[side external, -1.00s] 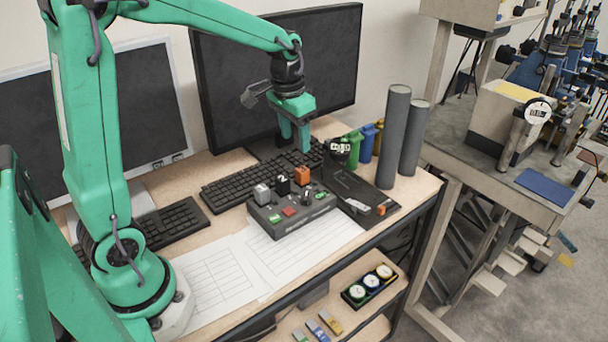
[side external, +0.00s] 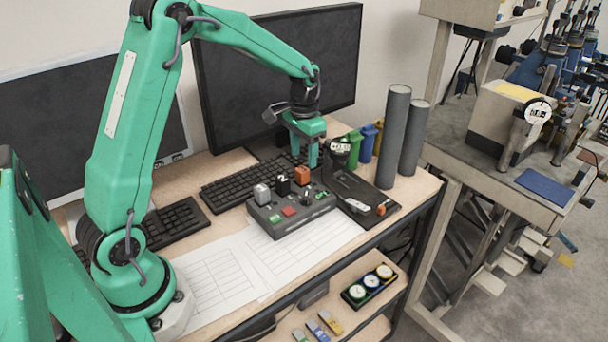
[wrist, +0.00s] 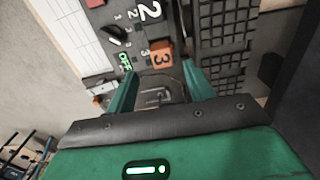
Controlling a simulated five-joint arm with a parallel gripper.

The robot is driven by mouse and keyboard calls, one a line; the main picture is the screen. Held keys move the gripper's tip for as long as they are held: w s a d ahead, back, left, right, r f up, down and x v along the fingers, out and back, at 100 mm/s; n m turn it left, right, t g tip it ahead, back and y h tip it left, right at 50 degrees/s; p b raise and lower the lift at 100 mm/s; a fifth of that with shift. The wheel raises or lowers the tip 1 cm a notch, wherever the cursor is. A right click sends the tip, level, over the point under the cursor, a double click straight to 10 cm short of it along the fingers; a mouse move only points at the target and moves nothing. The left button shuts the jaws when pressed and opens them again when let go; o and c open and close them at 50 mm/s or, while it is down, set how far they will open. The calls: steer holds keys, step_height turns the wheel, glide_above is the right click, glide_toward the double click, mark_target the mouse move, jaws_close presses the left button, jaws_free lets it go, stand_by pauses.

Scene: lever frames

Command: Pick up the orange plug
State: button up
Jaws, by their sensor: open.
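The orange plug (side external: 302,176) stands upright in the dark grey control box (side external: 285,220), at its back right, beside a black plug (side external: 283,185) and a grey plug (side external: 262,193). In the wrist view the orange plug (wrist: 161,52) shows its top marked 3, just beyond the fingertips and between their lines. My gripper (side external: 306,158) is open and empty. It hangs above and slightly behind the plug, and its fingers (wrist: 160,72) point down, apart from the plug.
A keyboard (side external: 245,182) lies behind the box, with a monitor (side external: 275,70) beyond. A black tray (side external: 365,195) with small parts is at the right, near tall grey cylinders (side external: 393,135). Paper sheets (side external: 215,280) lie in front.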

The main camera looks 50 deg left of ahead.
mark_target(303, 169)
steer(key=shift+s+a+f, duration=0.1)
steer(key=shift+a+f, duration=0.05)
steer(key=shift+f, duration=3.05)
steer(key=c, duration=1.1)
steer(key=shift+r, duration=0.2)
steer(key=shift+r, duration=0.55)
steer(key=r, duration=0.3)
steer(key=shift+s+d+r, duration=0.1)
steer(key=shift+d, duration=0.3)
steer(key=s+d+r, duration=0.1)
steer(key=d+r, duration=0.1)
steer(key=d, duration=0.1)
steer(key=s+d+r, duration=0.1)
steer(key=d+r, duration=0.1)
steer(key=d, duration=0.2)
steer(key=s+d+r, duration=0.1)
steer(key=d+r, duration=0.1)
steer(key=d, duration=0.1)
steer(key=shift+s+d+r, duration=0.15)
steer(key=shift+s+r, duration=0.05)
steer(key=shift+r, duration=0.15)
